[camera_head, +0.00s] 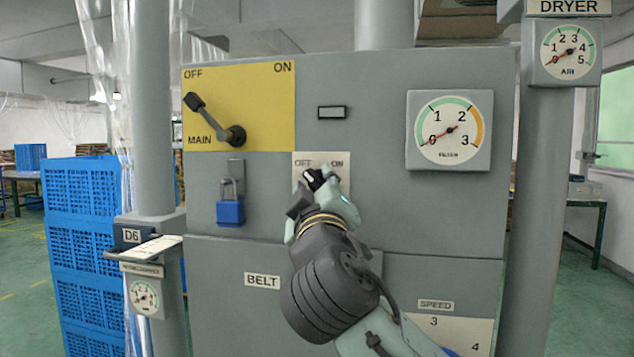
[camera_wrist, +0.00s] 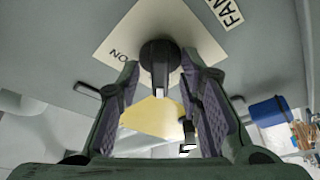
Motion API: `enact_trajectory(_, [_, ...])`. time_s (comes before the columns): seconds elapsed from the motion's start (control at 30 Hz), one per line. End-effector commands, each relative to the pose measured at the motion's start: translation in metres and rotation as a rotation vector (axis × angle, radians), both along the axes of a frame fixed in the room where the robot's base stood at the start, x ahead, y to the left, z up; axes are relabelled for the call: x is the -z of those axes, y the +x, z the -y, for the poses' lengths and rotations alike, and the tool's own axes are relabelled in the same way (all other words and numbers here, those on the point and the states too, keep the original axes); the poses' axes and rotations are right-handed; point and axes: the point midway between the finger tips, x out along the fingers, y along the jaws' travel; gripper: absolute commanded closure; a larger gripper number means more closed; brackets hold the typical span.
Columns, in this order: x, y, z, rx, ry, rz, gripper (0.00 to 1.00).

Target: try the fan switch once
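The fan switch is a dark rotary knob (camera_head: 311,179) on a pale plate (camera_head: 342,160) marked OFF at left and ON at right. In the head view its white mark tilts up and left, toward OFF. In the wrist view the knob (camera_wrist: 160,52) stands between my fingertips, and the FAN label (camera_wrist: 226,10) shows at upper right. My gripper (camera_head: 326,186) is at the plate and partly covers it. In the wrist view my gripper (camera_wrist: 161,72) is open around the knob, with gaps beside its narrow grip bar. The OFF mark is hidden there.
The MAIN lever (camera_head: 211,116) on the yellow plate (camera_head: 265,90) points up-left to OFF. A blue padlock (camera_head: 230,211) hangs below it. A dark indicator window (camera_head: 332,112) is above the switch. The pressure gauge (camera_head: 449,130) at right reads near 0.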

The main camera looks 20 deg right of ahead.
Motion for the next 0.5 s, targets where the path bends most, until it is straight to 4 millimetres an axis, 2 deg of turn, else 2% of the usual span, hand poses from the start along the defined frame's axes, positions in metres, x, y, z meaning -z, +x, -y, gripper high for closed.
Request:
enact_trajectory(0.2, [0.0001, 0.0001, -0.0001, -0.001, 0.000, 0.001, 0.67])
enact_trajectory(0.5, [0.0001, -0.0001, -0.0002, -0.001, 0.000, 0.001, 0.87])
